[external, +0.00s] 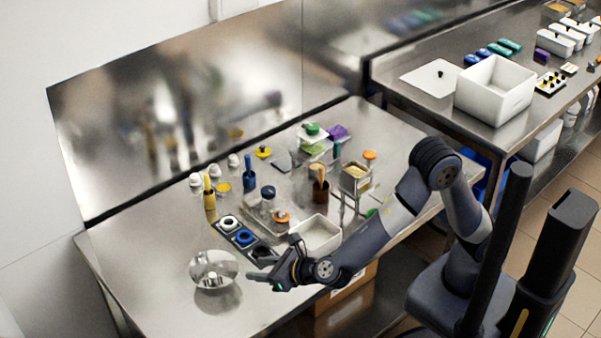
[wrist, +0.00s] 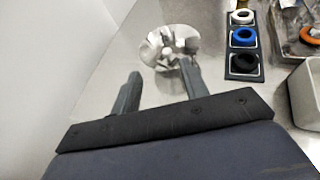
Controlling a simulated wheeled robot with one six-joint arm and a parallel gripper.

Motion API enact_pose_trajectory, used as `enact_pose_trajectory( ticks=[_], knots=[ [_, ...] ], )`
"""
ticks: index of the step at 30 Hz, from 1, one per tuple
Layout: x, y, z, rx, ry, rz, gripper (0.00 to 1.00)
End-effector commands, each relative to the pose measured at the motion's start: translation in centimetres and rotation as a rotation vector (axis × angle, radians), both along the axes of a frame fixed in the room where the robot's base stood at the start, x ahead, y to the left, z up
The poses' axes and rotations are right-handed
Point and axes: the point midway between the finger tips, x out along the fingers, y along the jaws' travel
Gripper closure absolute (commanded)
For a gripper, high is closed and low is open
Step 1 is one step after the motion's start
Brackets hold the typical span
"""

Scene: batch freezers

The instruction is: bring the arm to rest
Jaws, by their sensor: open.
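My gripper (external: 268,279) is open and empty, low over the front of the steel table (external: 150,255). In the wrist view its two fingers (wrist: 157,88) are spread apart with nothing between them. A shiny metal bowl (external: 214,284) with metal pieces in it stands on the table just left of my gripper. The bowl also shows in the wrist view (wrist: 150,56), beyond the fingertips. My arm reaches from the right side over the table's front edge.
A dark holder with white, blue and black rings (external: 243,238) lies behind my gripper. A white bin (external: 318,236) stands close beside the forearm. Bottles, brushes and a wire rack (external: 356,180) crowd the table's middle. The table's left part is clear.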

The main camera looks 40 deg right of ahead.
Motion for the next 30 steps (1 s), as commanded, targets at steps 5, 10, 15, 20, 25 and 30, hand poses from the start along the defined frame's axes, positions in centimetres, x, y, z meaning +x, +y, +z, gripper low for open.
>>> enact_pose_trajectory(
  ticks=[5, 10, 15, 20, 25, 30],
  knots=[
    [0.6, 0.2, -0.3, -0.001, 0.001, -0.002, 0.57],
    [2.7, 1.1, -1.2, -0.001, 0.000, -0.003, 0.57],
    [5.5, 2.2, -2.4, -0.001, 0.000, -0.003, 0.57],
    [8.0, 3.3, -3.6, -0.001, 0.001, -0.002, 0.57],
    [10.3, 4.2, -4.9, -0.001, 0.002, -0.001, 0.57],
    [10.3, 4.3, -6.1, 0.000, 0.000, 0.001, 0.57]
  ],
)
